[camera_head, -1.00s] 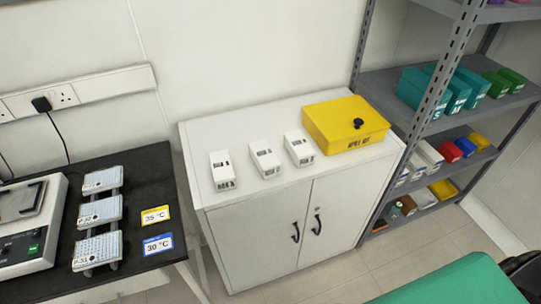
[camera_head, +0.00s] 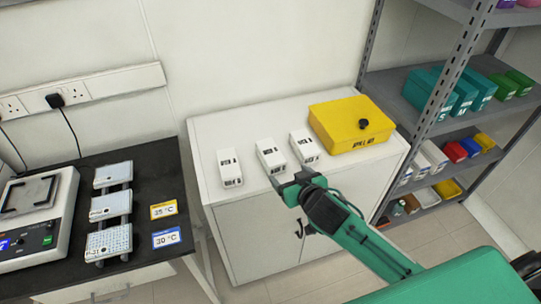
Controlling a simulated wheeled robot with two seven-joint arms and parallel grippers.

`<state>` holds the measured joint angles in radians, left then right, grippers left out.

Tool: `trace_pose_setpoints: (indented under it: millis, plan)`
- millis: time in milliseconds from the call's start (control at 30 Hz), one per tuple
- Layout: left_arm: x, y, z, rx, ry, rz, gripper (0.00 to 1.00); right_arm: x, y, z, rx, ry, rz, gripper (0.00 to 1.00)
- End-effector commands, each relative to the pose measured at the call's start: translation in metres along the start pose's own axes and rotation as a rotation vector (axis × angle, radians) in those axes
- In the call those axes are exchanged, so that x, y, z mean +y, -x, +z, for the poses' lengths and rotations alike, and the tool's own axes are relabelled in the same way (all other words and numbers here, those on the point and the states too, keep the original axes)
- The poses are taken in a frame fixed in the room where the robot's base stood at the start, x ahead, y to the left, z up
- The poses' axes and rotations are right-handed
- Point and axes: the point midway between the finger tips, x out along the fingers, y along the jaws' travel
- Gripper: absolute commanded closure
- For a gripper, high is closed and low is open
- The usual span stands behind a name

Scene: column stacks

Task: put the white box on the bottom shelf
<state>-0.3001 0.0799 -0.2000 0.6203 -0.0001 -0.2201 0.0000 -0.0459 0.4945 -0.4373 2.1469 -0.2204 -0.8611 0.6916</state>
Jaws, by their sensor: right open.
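Several white boxes are in view. Three small ones stand in a row on top of the white cabinet (camera_head: 240,121): a left one (camera_head: 229,168), a middle one (camera_head: 270,154) and a right one (camera_head: 305,146). My right gripper (camera_head: 283,180) is open at the cabinet's front edge, just in front of the middle box; whether it touches the box I cannot tell. The grey shelf rack (camera_head: 408,82) stands at the right. Its lower shelf holds white, red, blue and yellow boxes. My left gripper is not in view.
Teal boxes (camera_head: 455,95) fill the shelf above. At left, a black bench (camera_head: 150,166) holds a device (camera_head: 35,220), plates and temperature cards.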

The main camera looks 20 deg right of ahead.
Motion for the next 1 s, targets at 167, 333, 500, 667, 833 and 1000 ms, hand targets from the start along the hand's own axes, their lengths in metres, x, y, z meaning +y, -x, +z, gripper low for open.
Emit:
trace_pose_setpoints:
  millis: [167,333,500,667,833,1000]
  plan:
    - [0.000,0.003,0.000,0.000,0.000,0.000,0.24,-0.002,-0.006,-0.011,0.016,-0.004,-0.003,0.20]
    - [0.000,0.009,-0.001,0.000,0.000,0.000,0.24,-0.002,-0.037,-0.012,0.015,-0.005,-0.003,0.20]
    - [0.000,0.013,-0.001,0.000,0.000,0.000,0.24,-0.002,-0.065,-0.011,0.015,-0.004,-0.004,0.20]
    - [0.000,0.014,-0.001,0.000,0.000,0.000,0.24,-0.003,-0.079,-0.010,0.014,-0.005,-0.005,0.20]
    - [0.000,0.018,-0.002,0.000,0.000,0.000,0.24,-0.002,-0.086,-0.011,0.014,-0.004,-0.004,0.20]
    - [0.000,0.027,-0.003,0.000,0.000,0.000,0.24,-0.002,-0.106,-0.013,0.014,-0.003,-0.003,0.20]
